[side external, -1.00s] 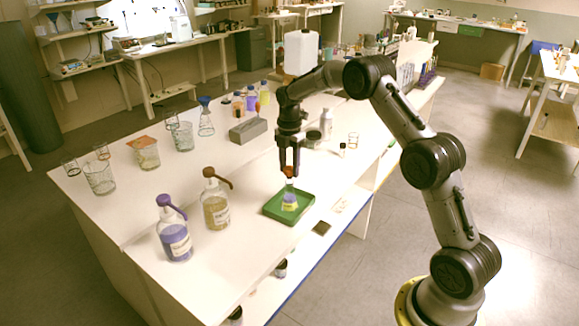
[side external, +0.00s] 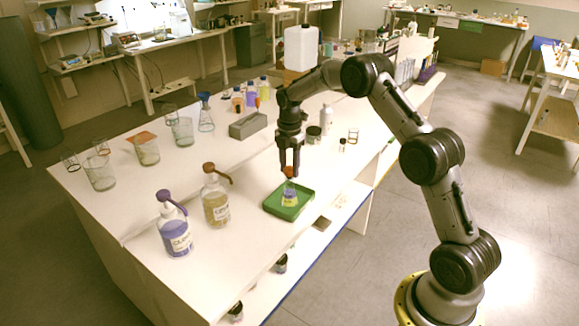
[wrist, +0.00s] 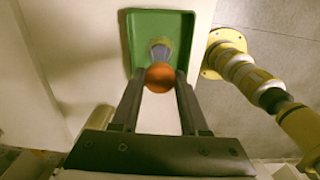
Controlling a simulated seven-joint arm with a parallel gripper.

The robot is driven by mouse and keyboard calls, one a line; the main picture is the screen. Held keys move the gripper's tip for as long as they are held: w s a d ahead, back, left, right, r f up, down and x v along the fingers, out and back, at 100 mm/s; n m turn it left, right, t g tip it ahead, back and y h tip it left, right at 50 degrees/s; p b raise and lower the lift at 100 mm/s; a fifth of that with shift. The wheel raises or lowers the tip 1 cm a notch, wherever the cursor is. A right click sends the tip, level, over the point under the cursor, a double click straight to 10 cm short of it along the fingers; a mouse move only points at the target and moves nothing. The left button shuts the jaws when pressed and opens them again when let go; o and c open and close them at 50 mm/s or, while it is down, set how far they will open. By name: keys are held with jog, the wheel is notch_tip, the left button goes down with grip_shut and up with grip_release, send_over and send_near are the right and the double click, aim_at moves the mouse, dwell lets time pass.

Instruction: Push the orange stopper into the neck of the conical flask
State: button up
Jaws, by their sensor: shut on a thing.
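The conical flask (side external: 290,198), clear with a yellow-green band, stands upright on a green tray (side external: 270,209) near the bench's front edge. The orange stopper (side external: 289,171) is between my gripper's fingertips, directly above the flask. My gripper (side external: 289,172) points down and is shut on the stopper. The tray (wrist: 133,40) shows around the flask there. I cannot tell how far the stopper is in the neck.
Two pump bottles, one purple (side external: 174,232) and one amber (side external: 216,205), stand left of the tray. A grey block (side external: 248,125), several glass beakers and small jars stand farther back. The bench between the tray and the grey block is clear.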

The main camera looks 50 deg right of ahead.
jog(key=shift+f, duration=0.55)
jog(key=o, duration=1.2)
jog(key=shift+r, duration=3.55)
